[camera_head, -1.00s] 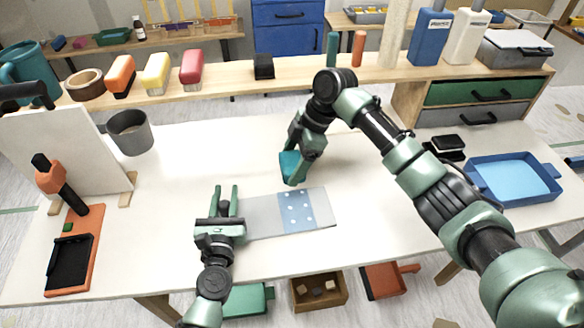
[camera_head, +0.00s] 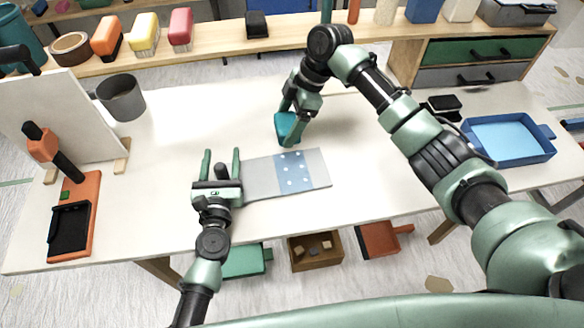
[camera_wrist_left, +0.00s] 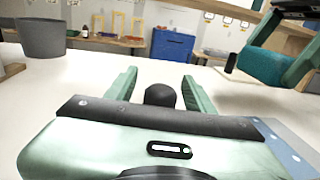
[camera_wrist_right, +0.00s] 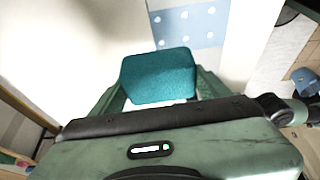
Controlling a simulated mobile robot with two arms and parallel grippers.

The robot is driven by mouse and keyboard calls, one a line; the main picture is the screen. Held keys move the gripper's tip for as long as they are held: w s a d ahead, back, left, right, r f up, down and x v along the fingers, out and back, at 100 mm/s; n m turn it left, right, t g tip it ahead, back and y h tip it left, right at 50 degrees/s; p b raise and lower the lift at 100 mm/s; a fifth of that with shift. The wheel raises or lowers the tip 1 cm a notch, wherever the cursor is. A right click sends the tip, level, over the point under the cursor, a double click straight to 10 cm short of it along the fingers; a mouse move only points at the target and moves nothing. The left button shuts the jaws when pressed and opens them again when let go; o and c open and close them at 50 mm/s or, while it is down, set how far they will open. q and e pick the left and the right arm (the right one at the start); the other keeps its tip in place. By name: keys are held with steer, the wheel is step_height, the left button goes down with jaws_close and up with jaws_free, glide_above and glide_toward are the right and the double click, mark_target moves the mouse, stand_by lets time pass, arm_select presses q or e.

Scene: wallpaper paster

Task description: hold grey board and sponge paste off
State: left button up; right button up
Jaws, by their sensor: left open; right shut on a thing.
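The grey board (camera_head: 315,168) lies flat on the white table, with a blue white-dotted patch (camera_head: 294,172) across it. The patch also shows in the right wrist view (camera_wrist_right: 190,22). My right gripper (camera_wrist_right: 162,90) is shut on a teal sponge (camera_wrist_right: 158,76). In the head view the sponge (camera_head: 287,127) is behind the board, apart from the dotted patch. I cannot tell whether it touches the table.
A grey mug (camera_head: 121,98) and a white upright panel (camera_head: 60,118) stand at the left, with an orange-based tool (camera_head: 88,190) in front. A blue tray (camera_head: 507,140) sits at the right. The table's middle left is clear.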

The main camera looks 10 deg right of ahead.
arm_select(q)
steer(key=s, duration=0.4)
steer(key=s+a, duration=0.1)
steer(key=s, duration=0.7)
steer(key=shift+a, duration=0.2)
steer(key=shift+f, duration=0.1)
